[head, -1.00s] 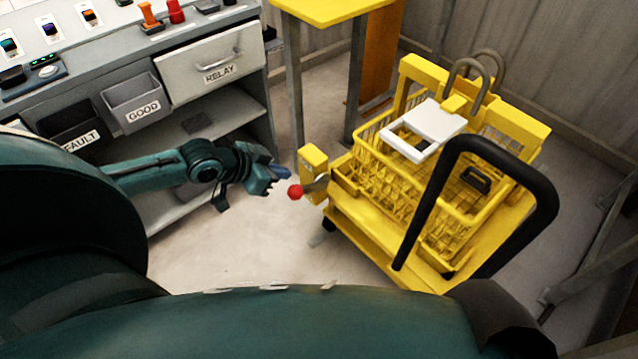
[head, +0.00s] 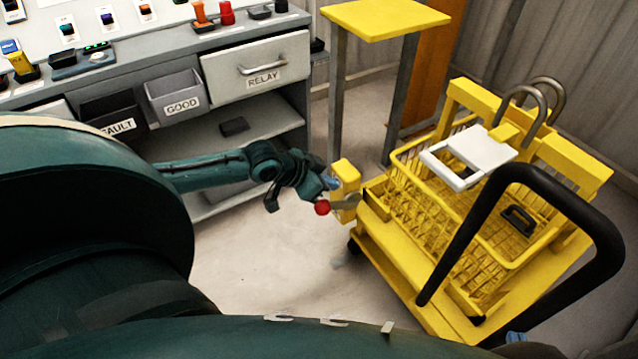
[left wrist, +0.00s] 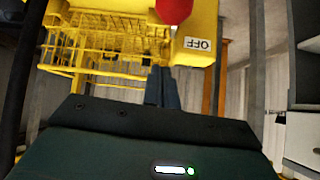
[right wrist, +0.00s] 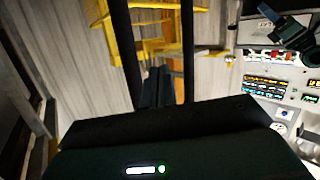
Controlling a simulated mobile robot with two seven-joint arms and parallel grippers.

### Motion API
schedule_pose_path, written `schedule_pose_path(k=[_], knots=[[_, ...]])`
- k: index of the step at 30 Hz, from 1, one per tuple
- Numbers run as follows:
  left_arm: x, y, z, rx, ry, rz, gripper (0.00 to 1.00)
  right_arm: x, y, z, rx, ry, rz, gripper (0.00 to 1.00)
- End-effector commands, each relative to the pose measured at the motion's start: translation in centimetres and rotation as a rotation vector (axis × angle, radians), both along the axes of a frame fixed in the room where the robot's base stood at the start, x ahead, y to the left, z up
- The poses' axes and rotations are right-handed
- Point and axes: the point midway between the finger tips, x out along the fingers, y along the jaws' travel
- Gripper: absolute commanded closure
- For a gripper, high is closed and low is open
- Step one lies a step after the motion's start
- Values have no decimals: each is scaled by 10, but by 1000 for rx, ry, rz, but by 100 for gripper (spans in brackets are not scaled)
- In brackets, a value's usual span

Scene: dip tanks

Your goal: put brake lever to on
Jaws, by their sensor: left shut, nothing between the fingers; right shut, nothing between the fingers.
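The brake lever is a short grey arm with a red knob (head: 322,208), on a yellow box (head: 345,182) at the near left corner of the yellow cart (head: 395,262). In the left wrist view the red knob (left wrist: 174,10) is cut by the top edge, beside a white OFF label (left wrist: 197,44) on the box. My left gripper (head: 331,183) is shut and empty, just above the knob and close to the box; I cannot tell whether it touches. Its closed fingers (left wrist: 162,88) point at the box. My right gripper (right wrist: 158,85) is shut and empty.
The cart carries a wire basket, a white frame (head: 468,157) and a black push handle (head: 480,215). A grey bench with a RELAY drawer (head: 258,72) and GOOD bin (head: 178,98) stands left. A yellow-topped stand (head: 385,18) is behind. Floor left of the cart is clear.

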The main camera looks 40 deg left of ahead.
Motion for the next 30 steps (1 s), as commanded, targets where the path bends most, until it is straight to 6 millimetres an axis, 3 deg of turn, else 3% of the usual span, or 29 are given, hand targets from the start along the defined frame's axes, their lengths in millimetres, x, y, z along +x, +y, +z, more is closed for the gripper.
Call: schedule_pose_path(k=[1, 8, 12, 17, 30], knots=[[9, -4, -11, -5, -3, 3, 100, 1, 1, -5, 0, -29, 3, 100], [37, -18, -41, -3, -2, 1, 100, 4, 6, -3, 9, -154, 23, 100], [17, -6, -49, 4, 3, 0, 100, 4, 7, 0, 11, -183, 28, 100], [6, 0, -54, 2, 1, -1, 100, 4, 8, 1, 14, -206, 33, 100], [3, 1, -54, 0, -2, -1, 100, 4, 8, 2, 13, -213, 34, 100]])
